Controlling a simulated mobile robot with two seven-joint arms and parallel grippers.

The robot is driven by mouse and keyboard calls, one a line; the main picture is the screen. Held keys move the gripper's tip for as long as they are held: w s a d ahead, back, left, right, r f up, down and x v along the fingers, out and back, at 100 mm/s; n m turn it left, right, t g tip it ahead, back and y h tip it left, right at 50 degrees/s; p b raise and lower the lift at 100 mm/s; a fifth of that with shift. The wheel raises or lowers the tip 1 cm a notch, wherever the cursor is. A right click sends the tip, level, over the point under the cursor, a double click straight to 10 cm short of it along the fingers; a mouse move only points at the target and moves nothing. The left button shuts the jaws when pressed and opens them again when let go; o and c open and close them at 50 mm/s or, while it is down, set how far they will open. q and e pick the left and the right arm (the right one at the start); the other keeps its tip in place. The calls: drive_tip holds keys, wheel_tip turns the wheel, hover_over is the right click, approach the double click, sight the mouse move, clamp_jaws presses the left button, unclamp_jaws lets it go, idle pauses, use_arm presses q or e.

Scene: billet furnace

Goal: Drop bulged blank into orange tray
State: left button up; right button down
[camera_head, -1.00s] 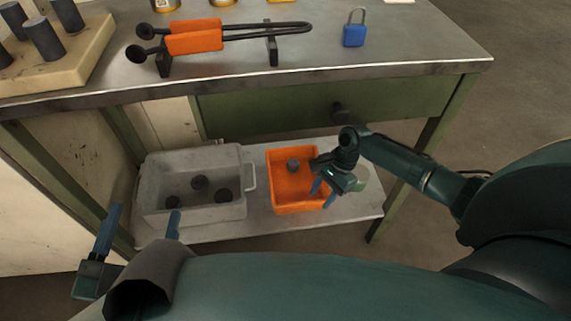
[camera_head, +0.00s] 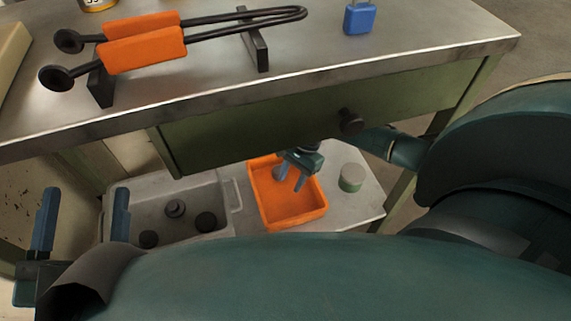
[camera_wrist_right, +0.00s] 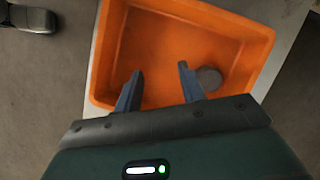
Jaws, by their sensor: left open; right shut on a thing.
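The orange tray (camera_head: 318,212) stands on the low shelf under the workbench. A small dark grey blank (camera_head: 279,173) lies in its back part; I cannot tell from here whether it bulges. It also shows in the right wrist view (camera_wrist_right: 209,78), just beyond the right-hand finger. My right gripper (camera_head: 290,180) is over the tray, its fingers pointing down and apart. In the right wrist view my right gripper (camera_wrist_right: 160,70) shows only orange tray between its fingertips. My left gripper (camera_head: 84,205) is open and empty at the lower left.
A grey bin (camera_head: 226,190) with several dark blanks stands left of the tray. A grey-green round thing (camera_head: 351,178) stands right of it. The bench's drawer front (camera_head: 290,125) overhangs the shelf. Orange-handled tongs (camera_head: 145,50) and a blue padlock (camera_head: 359,20) are on top.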

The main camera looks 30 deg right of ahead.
drive_tip(key=shift+f+b, duration=0.5)
drive_tip(key=shift+f, duration=0.25)
use_arm(q)
drive_tip(key=shift+w+a+r+m+t+h, duration=0.15)
drive_tip(key=shift+r+m+t+h, duration=0.1)
drive_tip(key=shift+r+m+h, duration=0.3)
drive_tip(key=shift+w+d+r+m+t+h, duration=0.15)
drive_tip(key=shift+r+m+t+h, duration=0.2)
drive_tip(key=shift+r, duration=0.3)
use_arm(e)
drive_tip(key=shift+w, duration=0.1)
use_arm(q)
drive_tip(key=shift+a, duration=0.1)
use_arm(e)
drive_tip(key=c, duration=0.8)
unclamp_jaws()
drive_tip(key=shift+f, duration=0.15)
drive_tip(key=shift+o, duration=0.2)
use_arm(q)
drive_tip(key=f+n+g+y+p, duration=0.1)
drive_tip(key=f+p, duration=0.1)
drive_tip(key=s+f+n+g+y+p, duration=0.1)
drive_tip(key=shift+s+f+n+y+p, duration=0.1)
drive_tip(key=shift+f+n+y+p, duration=0.2)
drive_tip(key=shift+f+p, duration=0.1)
use_arm(e)
drive_tip(key=v, duration=0.7)
drive_tip(key=shift+r, duration=0.35)
